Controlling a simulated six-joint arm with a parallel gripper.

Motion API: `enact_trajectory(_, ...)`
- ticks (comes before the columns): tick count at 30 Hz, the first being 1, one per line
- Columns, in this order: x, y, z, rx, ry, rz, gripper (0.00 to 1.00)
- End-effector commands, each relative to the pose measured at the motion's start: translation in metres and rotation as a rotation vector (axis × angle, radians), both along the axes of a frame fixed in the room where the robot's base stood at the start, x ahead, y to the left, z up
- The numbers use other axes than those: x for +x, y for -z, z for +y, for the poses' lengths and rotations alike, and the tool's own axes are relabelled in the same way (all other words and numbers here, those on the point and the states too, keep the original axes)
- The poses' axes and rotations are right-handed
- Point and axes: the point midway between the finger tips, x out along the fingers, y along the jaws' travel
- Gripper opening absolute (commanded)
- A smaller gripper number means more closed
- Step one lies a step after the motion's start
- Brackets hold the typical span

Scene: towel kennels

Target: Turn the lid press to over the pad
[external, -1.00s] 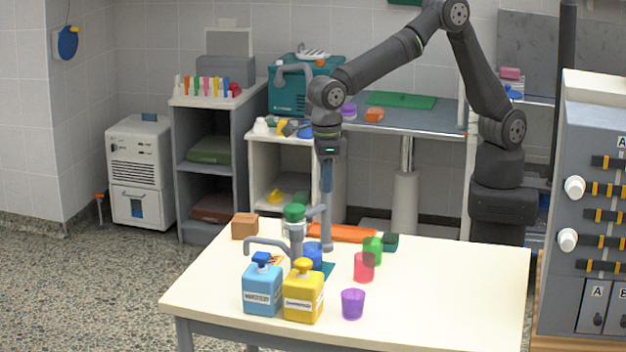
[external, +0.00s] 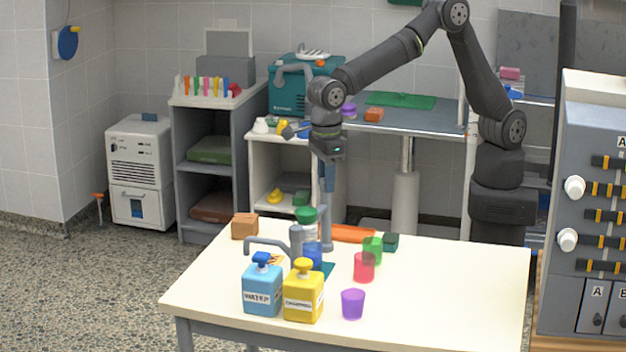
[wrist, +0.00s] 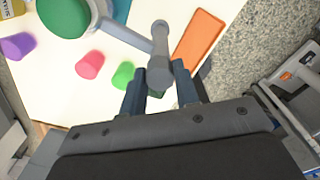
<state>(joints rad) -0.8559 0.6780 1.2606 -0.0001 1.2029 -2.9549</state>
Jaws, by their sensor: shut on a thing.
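The lid press has a grey upright post (external: 297,241), a green-topped head (external: 307,215) with a pale band, and a grey upright handle (external: 326,232). My gripper (external: 326,188) is shut on the top of this handle from above. In the wrist view the handle (wrist: 160,65) stands between my fingers (wrist: 160,90), and a grey bar joins it to the green head (wrist: 64,14). A blue cup (external: 312,252) stands below the head. A teal patch (external: 328,270), perhaps the pad, shows beside the cup; the rest of it is hidden.
A blue bottle (external: 262,288) and a yellow bottle (external: 303,297) stand in front of the press. Red (external: 364,267), green (external: 372,248) and purple (external: 352,304) cups stand to the right. A brown block (external: 245,226) and an orange bar (external: 350,233) lie behind. The table's right side is clear.

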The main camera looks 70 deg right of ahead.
Motion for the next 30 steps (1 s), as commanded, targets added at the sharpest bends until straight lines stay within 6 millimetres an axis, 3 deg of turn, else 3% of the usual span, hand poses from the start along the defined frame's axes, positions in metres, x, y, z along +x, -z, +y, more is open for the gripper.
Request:
enact_trajectory(1,0.000,0.000,0.000,0.000,0.000,0.000,0.00)
enact_trajectory(2,0.000,0.000,0.000,0.000,0.000,0.000,0.32)
enact_trajectory(5,0.000,0.000,0.000,0.000,0.001,0.000,0.51)
enact_trajectory(17,0.000,-0.009,0.000,0.001,0.001,-0.002,0.51)
enact_trajectory(20,0.000,-0.024,0.001,0.003,0.001,-0.002,0.51)
enact_trajectory(30,0.001,-0.106,0.001,0.003,0.001,-0.003,0.51)
